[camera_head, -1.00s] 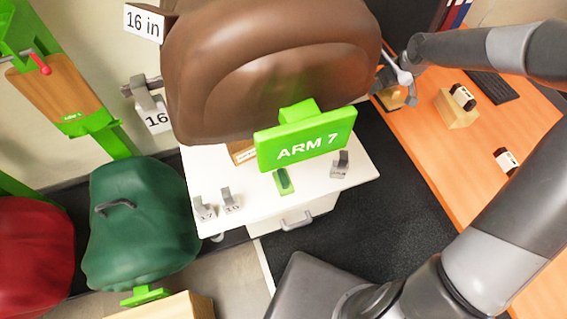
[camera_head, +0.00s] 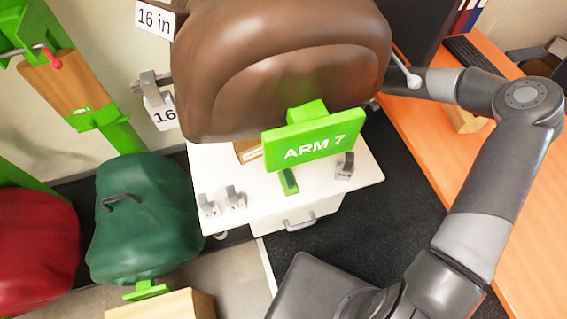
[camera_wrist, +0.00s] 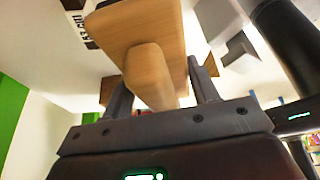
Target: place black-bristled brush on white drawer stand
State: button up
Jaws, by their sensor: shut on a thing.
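In the wrist view my gripper (camera_wrist: 162,88) is shut on a wooden piece with a knob-like grip, which I take to be the brush (camera_wrist: 137,28). Its bristles are not visible, so I cannot tell their colour. In the head view my gripper and the brush are hidden behind the brown saddle. The white drawer stand (camera_head: 350,187) is below that saddle, with a drawer handle on its front. On its top are grey number brackets (camera_head: 235,198), another grey bracket (camera_head: 345,166), a green piece (camera_head: 288,182) and a partly hidden wooden box (camera_head: 247,150).
The brown saddle (camera_head: 280,65) with its green "ARM 7" sign (camera_head: 313,140) overhangs the stand's back. A green saddle (camera_head: 143,220) hangs at left, beside a red one (camera_head: 38,245). The orange desk (camera_head: 530,190) is at right.

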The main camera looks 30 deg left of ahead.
jog(key=s+a+f+n+h, duration=0.2)
jog(key=s+f+n+h, duration=0.1)
jog(key=s+f+n, duration=0.3)
jog(key=n+h, duration=0.2)
jog(key=n, duration=0.5)
send_near(321, 180)
jog(key=shift+s+d+f, duration=0.4)
jog(key=shift+s+f, duration=0.3)
jog(key=shift+f, duration=0.1)
jog(key=shift+s+d+f+n+t, duration=0.2)
jog(key=shift+s+f+n+t, duration=0.15)
jog(key=shift+n, duration=0.45)
jog(key=shift+s+f, duration=0.1)
jog(key=shift+f, duration=1.35)
jog(key=o, duration=0.9)
jog(key=shift+f, duration=0.1)
jog(key=shift+c, duration=0.2)
